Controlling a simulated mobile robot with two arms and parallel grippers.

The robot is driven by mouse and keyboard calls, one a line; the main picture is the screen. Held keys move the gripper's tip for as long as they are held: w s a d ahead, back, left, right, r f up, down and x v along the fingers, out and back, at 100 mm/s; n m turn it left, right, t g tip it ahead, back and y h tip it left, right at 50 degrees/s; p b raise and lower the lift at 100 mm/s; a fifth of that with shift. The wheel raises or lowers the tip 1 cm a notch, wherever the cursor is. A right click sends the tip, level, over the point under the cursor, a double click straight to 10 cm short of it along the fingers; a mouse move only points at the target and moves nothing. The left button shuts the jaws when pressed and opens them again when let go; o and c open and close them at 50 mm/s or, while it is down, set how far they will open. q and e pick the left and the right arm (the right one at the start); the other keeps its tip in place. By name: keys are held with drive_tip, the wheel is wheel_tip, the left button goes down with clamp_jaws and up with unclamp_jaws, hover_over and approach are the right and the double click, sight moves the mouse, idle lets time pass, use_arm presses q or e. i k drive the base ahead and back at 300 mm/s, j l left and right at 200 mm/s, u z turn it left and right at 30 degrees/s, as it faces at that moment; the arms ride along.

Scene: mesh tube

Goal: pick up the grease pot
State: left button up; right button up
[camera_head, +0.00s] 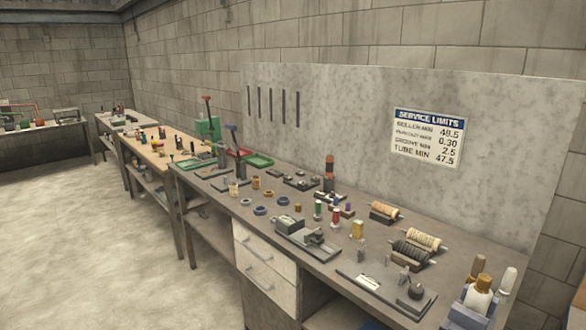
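I cannot tell for sure which item is the grease pot; the items on the long workbench (330,268) are small in the camera_head view. Candidates include a small dark round piece (416,291) on a flat dark plate near the front right, and a yellow cylinder (357,229) near the bench's middle. Both stand apart from any gripper. Neither my left nor my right gripper shows in this view.
Several bobbin-like rollers (424,240) lie at the bench's back right. A blue holder (465,316) with several upright handles is at the lower right corner. A panel with a service limits sign (427,137) backs the bench. Concrete floor (90,240) at left is clear.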

sight(477, 299)
drive_tip(key=z, duration=1.25)
drive_tip(key=i+l+u, duration=0.15)
drive_tip(key=l, duration=0.2)
drive_tip(key=i+l+u, duration=0.25)
drive_tip(key=l, duration=0.45)
drive_tip(key=i+l+u, duration=0.15)
drive_tip(key=l, duration=0.2)
drive_tip(key=i+l+u, duration=0.1)
drive_tip(key=l, duration=0.3)
